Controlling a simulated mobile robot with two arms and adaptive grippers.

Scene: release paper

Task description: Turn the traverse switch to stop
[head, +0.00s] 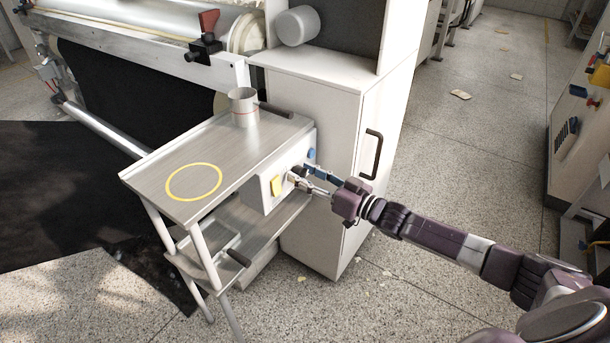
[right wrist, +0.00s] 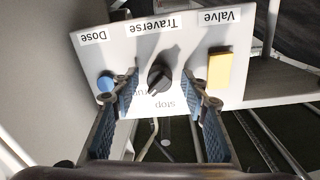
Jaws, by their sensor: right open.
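The traverse switch (right wrist: 160,78) is a black rotary knob in the middle of a white control box (right wrist: 195,48), under the upside-down "Traverse" label in the right wrist view. An upside-down "stop" mark (right wrist: 165,104) lies just below the knob, with another mark partly hidden beside it. I cannot tell surely which mark the knob points to. My right gripper (right wrist: 168,90) is open, its blue-padded fingers on either side of the knob with gaps to it. In the head view my right gripper (head: 310,179) is at the box front (head: 267,190). My left gripper is out of view.
A blue dose button (right wrist: 106,82) is close to one finger; a yellow valve switch (right wrist: 220,70) is near the other. The box hangs under a metal cart top (head: 160,172) carrying a cup (head: 243,108). A white cabinet (head: 335,125) stands behind.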

